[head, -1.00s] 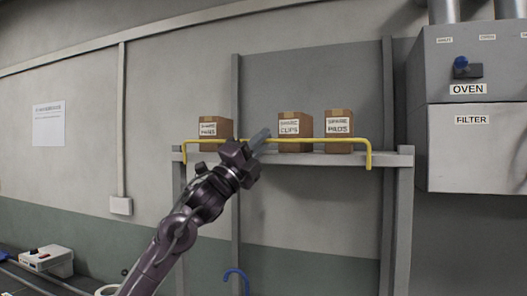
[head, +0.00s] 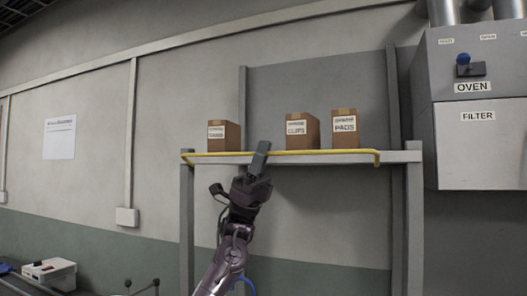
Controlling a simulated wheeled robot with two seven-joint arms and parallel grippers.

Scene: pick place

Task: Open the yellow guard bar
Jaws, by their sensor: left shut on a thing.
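The yellow guard bar (head: 330,152) runs along the front of the shelf (head: 400,156), from an end at the left post to a bent end near the right post. It lies low, about level with the shelf's front edge. My left gripper (head: 260,154) is shut on the bar left of its middle, with the arm reaching up from below. Its fingers cover a short stretch of the bar. My right gripper is out of view.
Three cardboard boxes stand on the shelf: one at left (head: 224,136), one in the middle (head: 303,131) and one at right (head: 345,128). A grey oven cabinet (head: 478,150) is on the right. The wall right of my arm is clear below the shelf.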

